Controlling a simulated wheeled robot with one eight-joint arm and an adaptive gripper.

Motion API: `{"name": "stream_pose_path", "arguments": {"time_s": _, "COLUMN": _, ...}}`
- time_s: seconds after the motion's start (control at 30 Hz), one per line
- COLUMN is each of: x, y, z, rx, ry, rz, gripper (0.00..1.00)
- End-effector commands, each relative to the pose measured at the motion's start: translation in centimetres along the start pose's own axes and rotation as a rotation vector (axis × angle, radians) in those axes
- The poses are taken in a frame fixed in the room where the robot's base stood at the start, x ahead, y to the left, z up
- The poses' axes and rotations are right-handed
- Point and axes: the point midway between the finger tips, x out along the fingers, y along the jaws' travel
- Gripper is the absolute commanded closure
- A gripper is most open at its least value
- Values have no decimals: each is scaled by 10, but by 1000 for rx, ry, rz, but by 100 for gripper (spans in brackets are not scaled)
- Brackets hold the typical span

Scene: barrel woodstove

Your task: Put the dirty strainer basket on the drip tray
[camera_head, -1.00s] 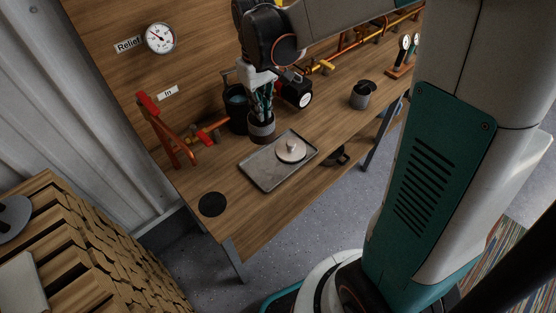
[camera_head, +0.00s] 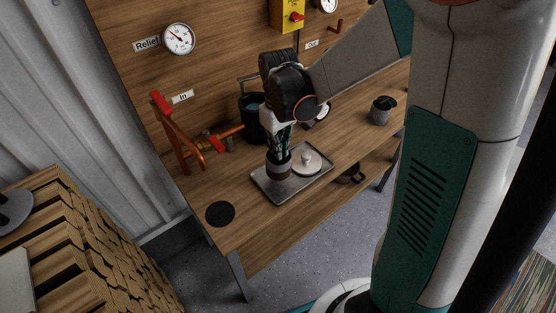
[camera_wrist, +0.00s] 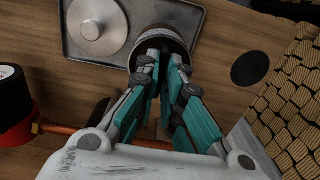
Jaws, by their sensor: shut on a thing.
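The strainer basket (camera_head: 279,171), a small dark cylinder with a grey band, is upright in my gripper (camera_head: 279,152). My gripper's fingers are closed on its upper part. The basket is over the left part of the drip tray (camera_head: 281,197), a shallow grey metal tray on the bench. I cannot tell whether its base touches the tray. In the wrist view the basket's rim (camera_wrist: 161,33) shows beyond the fingers (camera_wrist: 163,67), overlapping the edge of the tray (camera_wrist: 73,50). Most of its inside is hidden by the fingers.
A round metal lid with a knob (camera_head: 306,160) lies on the tray, just right of the basket. A dark pot (camera_head: 251,119) stands behind, and a grey cup (camera_head: 382,111) stands at right. A red-handled pipe (camera_head: 180,140) is at left. A black disc (camera_head: 220,214) lies on clear bench.

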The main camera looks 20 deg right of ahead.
Motion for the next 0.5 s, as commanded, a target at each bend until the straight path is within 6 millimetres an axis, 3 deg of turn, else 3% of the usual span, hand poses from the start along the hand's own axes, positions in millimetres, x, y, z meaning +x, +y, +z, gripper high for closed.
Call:
{"name": "stream_pose_path", "arguments": {"time_s": 0.17, "x": 11, "y": 0, "z": 0, "rx": 0, "ry": 0, "rz": 0, "gripper": 100}}
{"name": "stream_pose_path", "arguments": {"time_s": 0.5, "x": 50, "y": 0, "z": 0, "rx": 0, "ry": 0, "rz": 0, "gripper": 100}}
